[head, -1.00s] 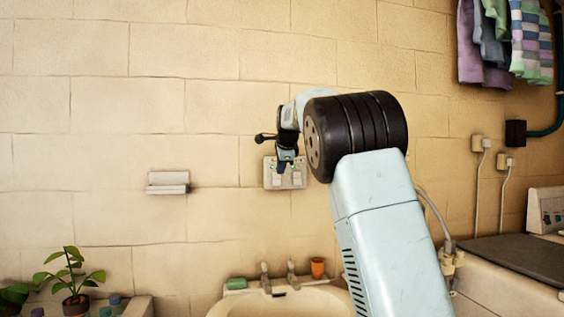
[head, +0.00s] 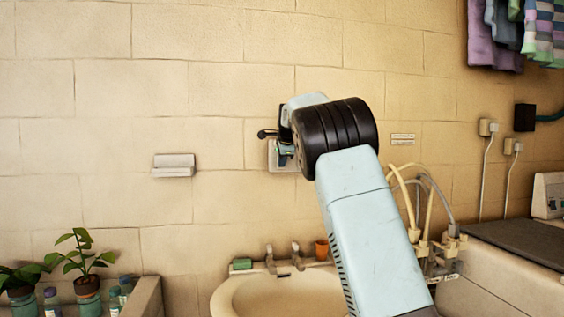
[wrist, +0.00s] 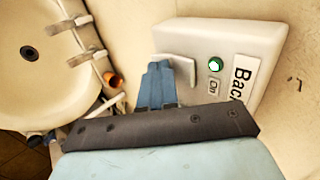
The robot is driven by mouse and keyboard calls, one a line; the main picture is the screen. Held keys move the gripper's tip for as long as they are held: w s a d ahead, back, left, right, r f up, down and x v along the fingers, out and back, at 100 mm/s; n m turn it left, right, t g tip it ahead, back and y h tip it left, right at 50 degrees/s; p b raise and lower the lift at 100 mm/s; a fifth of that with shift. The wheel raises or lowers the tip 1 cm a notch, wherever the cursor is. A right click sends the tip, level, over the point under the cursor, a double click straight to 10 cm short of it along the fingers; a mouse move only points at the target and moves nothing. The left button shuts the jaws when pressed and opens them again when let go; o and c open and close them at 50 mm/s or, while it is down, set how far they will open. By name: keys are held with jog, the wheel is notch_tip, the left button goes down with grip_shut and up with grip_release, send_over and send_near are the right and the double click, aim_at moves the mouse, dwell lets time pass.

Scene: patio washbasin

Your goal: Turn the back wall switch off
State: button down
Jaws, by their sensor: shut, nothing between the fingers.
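The back wall switch is a white box (wrist: 215,50) in the wrist view. Its label reads "Bac", with the rest cut off. A green light (wrist: 215,66) glows above a small "On" mark. A white rocker (wrist: 178,66) sticks out on the box's left side. My gripper (wrist: 157,72) is shut and empty, with its blue fingertips at the rocker; I cannot tell if they touch it. In the head view the switch plate (head: 275,155) is mostly hidden behind my gripper (head: 284,158) and wrist.
A washbasin (head: 235,296) with two taps stands below. A green soap (head: 241,263) and an orange cup (head: 321,249) sit on its rim. A white wall shelf (head: 174,165) is to the left. Plants (head: 84,260) stand lower left, and a washing machine (head: 510,270) is at right.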

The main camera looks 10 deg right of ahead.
jog(key=shift+w, duration=0.1)
dwell(0.3)
jog(key=shift+r, duration=0.15)
jog(key=shift+r, duration=0.6)
jog(key=s+f+v, duration=0.1)
jog(key=v, duration=1.2)
jog(key=shift+s, duration=0.55)
jog(key=shift+f, duration=0.2)
